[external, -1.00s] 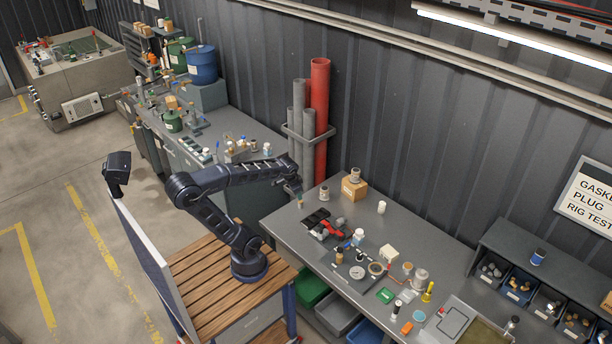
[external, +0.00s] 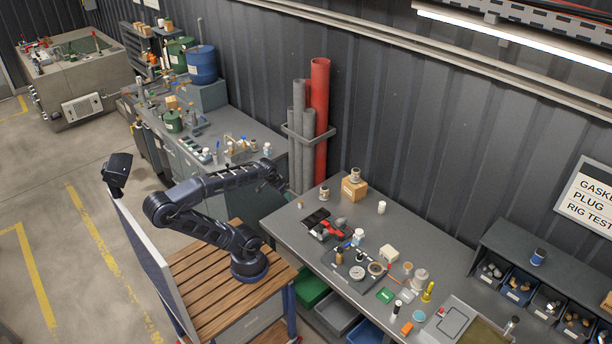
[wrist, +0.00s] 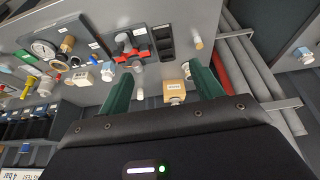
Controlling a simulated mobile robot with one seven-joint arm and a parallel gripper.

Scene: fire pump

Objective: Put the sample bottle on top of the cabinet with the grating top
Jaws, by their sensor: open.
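My gripper (external: 284,188) is open and empty, above the gap between the two benches. In the wrist view its two green fingers (wrist: 158,76) stand apart, with nothing held between them. I cannot tell for sure which container is the sample bottle. A small white bottle with a blue mark (external: 358,237) stands among the parts on the near bench, and another small white bottle (external: 267,150) stands at the right end of the far bench. No cabinet top clearly shows a grating at this size.
The near bench (external: 283,229) holds a cardboard box (external: 354,189) with a jar (external: 355,174) on top, a red-handled valve (external: 331,228) and several small parts. Red and grey pipes (external: 319,115) stand in a wall rack behind the gap.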

